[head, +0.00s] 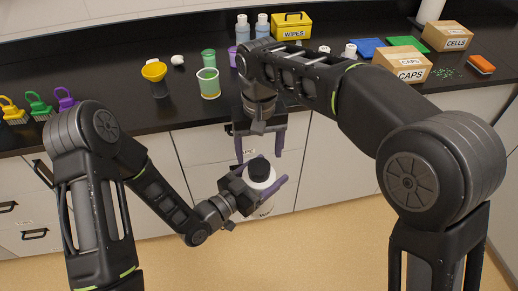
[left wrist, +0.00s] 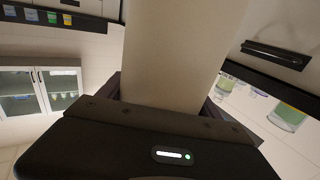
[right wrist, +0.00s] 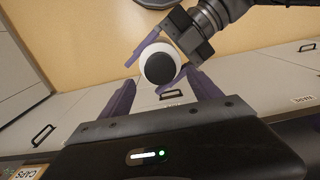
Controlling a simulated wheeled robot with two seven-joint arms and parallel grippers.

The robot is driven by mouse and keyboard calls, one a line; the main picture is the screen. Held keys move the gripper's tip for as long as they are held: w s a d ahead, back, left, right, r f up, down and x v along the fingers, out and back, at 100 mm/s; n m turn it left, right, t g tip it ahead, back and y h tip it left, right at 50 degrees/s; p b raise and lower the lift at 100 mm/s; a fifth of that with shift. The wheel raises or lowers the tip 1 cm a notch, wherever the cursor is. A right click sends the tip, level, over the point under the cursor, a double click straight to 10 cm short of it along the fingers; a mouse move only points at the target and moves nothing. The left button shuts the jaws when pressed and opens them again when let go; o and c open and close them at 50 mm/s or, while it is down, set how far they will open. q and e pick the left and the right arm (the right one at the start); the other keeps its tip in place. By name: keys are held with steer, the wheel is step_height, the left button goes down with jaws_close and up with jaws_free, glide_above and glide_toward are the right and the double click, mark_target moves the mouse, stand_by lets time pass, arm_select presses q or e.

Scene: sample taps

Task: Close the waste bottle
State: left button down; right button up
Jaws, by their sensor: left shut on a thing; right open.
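The waste bottle (head: 262,178) is white with a black cap on its top, and it is held upright in front of the counter. My left gripper (head: 264,190) is shut on the bottle's body. In the left wrist view the pale bottle (left wrist: 175,50) fills the space between the fingers. My right gripper (head: 260,150) is open and empty, above and just behind the bottle, pointing down. In the right wrist view the black cap (right wrist: 162,69) shows beyond the open fingers, apart from them. Whether the cap is fully tightened cannot be told.
The black counter (head: 120,110) carries a yellow funnel on a dark vessel (head: 155,75), green cups (head: 208,82), a yellow wipes box (head: 291,26), cardboard boxes (head: 403,66) and coloured brushes (head: 38,104). White drawers lie below its edge. The floor in front is clear.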

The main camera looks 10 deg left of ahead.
mark_target(259, 166)
steer(key=shift+w+d+f, duration=0.25)
steer(key=shift+w+d, duration=0.05)
steer(key=shift+d, duration=0.2)
steer(key=shift+w+r, duration=0.1)
steer(key=shift+a+r+n+y, duration=0.15)
steer(key=shift+r+n+y, duration=0.15)
steer(key=shift+n, duration=0.6)
steer(key=r+n, duration=0.1)
steer(key=n, duration=0.3)
steer(key=a+r+n, duration=0.1)
steer(key=n, duration=0.2)
steer(key=shift+s+r, duration=0.3)
steer(key=shift+s, duration=0.05)
steer(key=shift+s+a+r+n, duration=0.1)
steer(key=shift+r+n, duration=0.15)
steer(key=shift+n, duration=0.75)
steer(key=n, duration=0.2)
steer(key=shift+d+n, duration=0.25)
steer(key=shift+n, duration=0.15)
steer(key=shift+f, duration=3.95)
